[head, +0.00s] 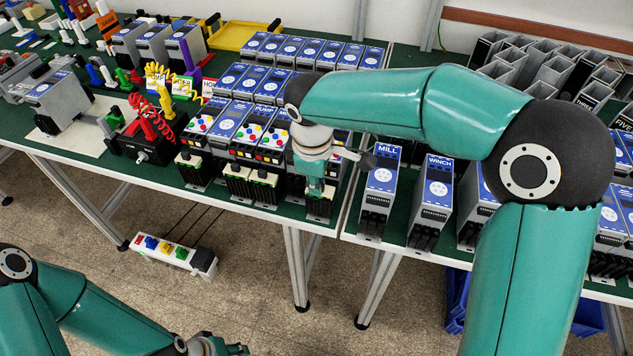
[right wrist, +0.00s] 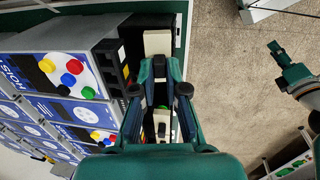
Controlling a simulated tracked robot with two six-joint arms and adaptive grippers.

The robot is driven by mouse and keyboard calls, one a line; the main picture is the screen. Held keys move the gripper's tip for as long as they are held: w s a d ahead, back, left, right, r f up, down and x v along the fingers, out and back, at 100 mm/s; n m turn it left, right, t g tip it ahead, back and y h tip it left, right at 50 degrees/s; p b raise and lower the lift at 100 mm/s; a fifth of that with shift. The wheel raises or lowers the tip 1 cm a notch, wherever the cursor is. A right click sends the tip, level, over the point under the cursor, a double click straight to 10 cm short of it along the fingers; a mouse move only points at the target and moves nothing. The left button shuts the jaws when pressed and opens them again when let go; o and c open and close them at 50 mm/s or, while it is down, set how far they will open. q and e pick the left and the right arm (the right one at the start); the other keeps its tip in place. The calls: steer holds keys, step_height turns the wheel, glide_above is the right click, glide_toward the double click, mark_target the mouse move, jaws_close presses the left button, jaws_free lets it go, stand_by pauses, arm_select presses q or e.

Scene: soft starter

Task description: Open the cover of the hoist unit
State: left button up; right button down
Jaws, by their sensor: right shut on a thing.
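My right gripper (head: 317,190) points down at the front end of a grey and blue unit in the front row; it also shows in the right wrist view (right wrist: 160,90). It is shut on a small dark part (right wrist: 160,97) at that unit's front, mostly hidden between the fingers. A cream block (right wrist: 160,122) lies just beyond. A white label starting with "HO" (head: 207,85) stands behind the row, partly hidden. My left gripper (head: 222,346) is low at the bottom edge, its fingers unclear.
Neighbouring units have coloured buttons, such as the PUMP unit (head: 264,118). The MILL unit (head: 380,185) and WINCH unit (head: 435,195) stand to the right across a table gap. A black box with red cable (head: 150,140) is left.

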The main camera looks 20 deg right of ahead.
steer(key=t+h+b, duration=0.2)
steer(key=t+b, duration=0.1)
steer(key=b, duration=0.4)
steer(key=s+a+f+t+h+b, duration=0.1)
steer(key=t+b, duration=0.2)
steer(key=b, duration=0.4)
steer(key=s+f+t+h+b, duration=0.1)
steer(key=t+h+b, duration=0.1)
steer(key=b, duration=0.6)
steer(key=shift+s+a+t+h, duration=0.2)
steer(key=shift+a+t+h, duration=0.1)
steer(key=shift+a+t, duration=0.1)
steer(key=t+h+b, duration=0.1)
steer(key=t+b, duration=0.1)
steer(key=b, duration=0.3)
steer(key=f+t+h+b, duration=0.1)
steer(key=t+h+b, duration=0.1)
steer(key=b, duration=0.4)
steer(key=s+f+t+h+b, duration=0.1)
steer(key=t+h+b, duration=0.1)
steer(key=b, duration=0.4)
steer(key=shift+a+t, duration=0.25)
steer(key=shift+t, duration=0.25)
steer(key=shift+r+t+b, duration=0.1)
steer(key=shift+t+b, duration=0.2)
steer(key=shift+b, duration=0.15)
steer(key=shift+h, duration=0.3)
steer(key=shift+r, duration=0.1)
